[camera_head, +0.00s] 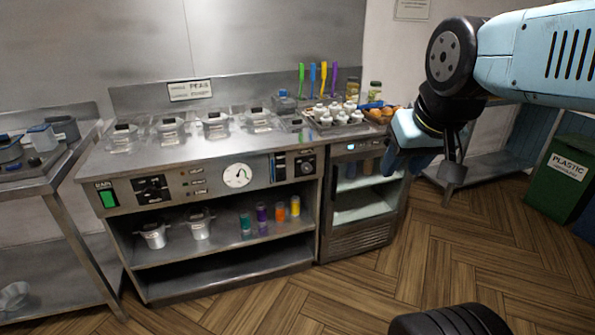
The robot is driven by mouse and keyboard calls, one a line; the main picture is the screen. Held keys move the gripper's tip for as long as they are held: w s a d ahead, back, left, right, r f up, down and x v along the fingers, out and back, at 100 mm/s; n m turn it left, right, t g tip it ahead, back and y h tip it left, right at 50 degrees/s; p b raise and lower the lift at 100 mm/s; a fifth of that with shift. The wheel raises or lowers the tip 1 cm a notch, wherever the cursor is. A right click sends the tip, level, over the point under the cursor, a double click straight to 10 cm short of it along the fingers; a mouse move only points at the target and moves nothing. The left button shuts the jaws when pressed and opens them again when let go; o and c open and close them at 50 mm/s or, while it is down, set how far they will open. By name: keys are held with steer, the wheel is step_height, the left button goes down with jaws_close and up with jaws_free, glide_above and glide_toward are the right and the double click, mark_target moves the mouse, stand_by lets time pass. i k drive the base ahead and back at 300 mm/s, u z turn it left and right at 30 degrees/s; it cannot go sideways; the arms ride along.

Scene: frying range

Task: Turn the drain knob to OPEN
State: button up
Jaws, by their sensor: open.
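The front panel (208,190) of the steel range carries two black knobs. One knob (152,188) sits at the left, beside a green switch. Another knob (306,167) sits at the right, past a round white gauge (237,175). Their lettering is too small to read, so I cannot tell which is the drain knob or where it points. My gripper (425,166) is open, with nothing seen in it. It hangs in front of the glass-door cabinet, right of the panel and apart from both knobs.
Lidded pans (215,125) and a tray of bottles (335,118) stand on the counter. Pots (152,235) and coloured cups (262,213) fill the shelf below. A glass-door cabinet (360,235) adjoins at right. A green bin (562,175) stands far right. The wooden floor in front is clear.

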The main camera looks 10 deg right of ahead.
mark_target(306, 167)
steer(key=u, duration=0.85)
steer(key=i, duration=1)
